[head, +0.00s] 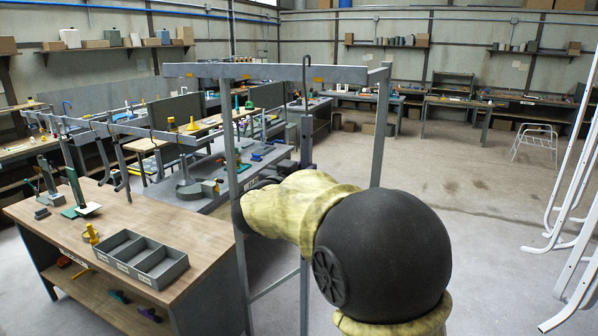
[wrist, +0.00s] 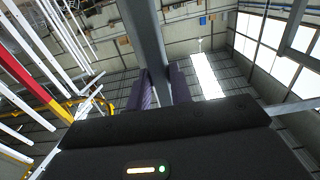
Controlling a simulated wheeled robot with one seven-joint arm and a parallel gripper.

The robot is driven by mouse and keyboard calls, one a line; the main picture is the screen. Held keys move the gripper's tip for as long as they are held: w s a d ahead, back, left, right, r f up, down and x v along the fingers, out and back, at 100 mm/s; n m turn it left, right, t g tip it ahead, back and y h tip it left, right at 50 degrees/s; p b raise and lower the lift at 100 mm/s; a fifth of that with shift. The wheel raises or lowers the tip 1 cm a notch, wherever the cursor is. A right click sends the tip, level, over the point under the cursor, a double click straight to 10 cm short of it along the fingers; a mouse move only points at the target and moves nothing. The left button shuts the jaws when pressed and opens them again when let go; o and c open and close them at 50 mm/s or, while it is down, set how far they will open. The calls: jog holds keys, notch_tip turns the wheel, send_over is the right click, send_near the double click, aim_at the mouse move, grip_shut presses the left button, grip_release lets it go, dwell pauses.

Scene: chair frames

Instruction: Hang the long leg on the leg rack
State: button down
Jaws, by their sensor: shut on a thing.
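The long leg (head: 307,108) is a grey bar with a thin dark hook at its top, upright in the head view. Its hook reaches above the top edge of the grey rack beam (head: 265,72); I cannot tell whether it rests on the beam. The beam carries small yellow labels and stands on grey posts. My gripper (head: 306,150) shows partly beyond my arm, below the beam. In the wrist view my gripper (wrist: 162,90) has its purple fingers on both sides of the grey leg (wrist: 145,35), shut on it. The leg's lower part is largely hidden by my arm.
A wooden-topped bench (head: 160,225) with a grey divided tray (head: 143,258) stands at left. A lower rail (head: 125,128) with dark hooks and hanging pieces is behind it. White bent tubes (head: 570,190) hang at far right. The floor (head: 470,230) at right centre is clear.

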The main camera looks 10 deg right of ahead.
jog(key=shift+w+d+r+p, duration=0.3)
jog(key=shift+w+d+r, duration=0.1)
jog(key=shift+w, duration=0.15)
jog(key=shift+r+p, duration=0.1)
jog(key=shift+p, duration=0.3)
dwell(0.6)
jog(key=shift+p+x, duration=1.05)
jog(key=shift+x, duration=1.65)
dwell(1.0)
dwell(0.4)
jog(key=shift+f+b, duration=0.9)
jog(key=shift+f, duration=0.4)
jog(key=c, duration=1.2)
grip_release()
jog(key=shift+r, duration=0.1)
jog(key=shift+o, duration=0.2)
